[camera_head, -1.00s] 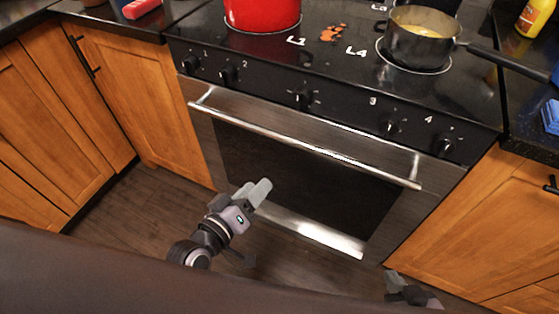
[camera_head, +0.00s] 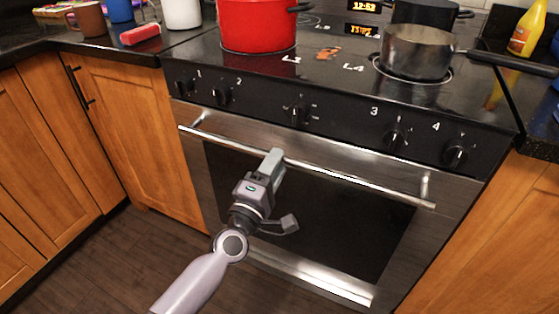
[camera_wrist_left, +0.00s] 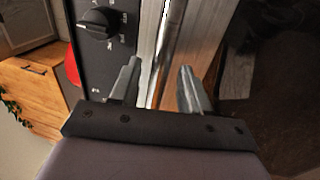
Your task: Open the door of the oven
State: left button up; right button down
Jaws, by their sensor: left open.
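The oven door (camera_head: 320,215) is shut, with dark glass in a steel frame. Its long steel bar handle (camera_head: 350,181) runs across the top of the door. My left gripper (camera_head: 275,163) is at the bar, left of its middle in the head view. In the left wrist view, the open fingers (camera_wrist_left: 157,85) show one on each side of the handle bar (camera_wrist_left: 172,35). I cannot tell how far the bar reaches in between them; they are not closed on it. My right gripper is not in view.
Black knobs (camera_head: 298,113) line the panel just above the handle. A red pot (camera_head: 258,25) and a grey saucepan (camera_head: 415,52) stand on the cooktop. Wooden cabinets (camera_head: 140,130) flank the oven. The floor (camera_head: 110,265) at the lower left is clear.

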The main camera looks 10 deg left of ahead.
pick_arm(q)
jog(key=shift+x, duration=1.3)
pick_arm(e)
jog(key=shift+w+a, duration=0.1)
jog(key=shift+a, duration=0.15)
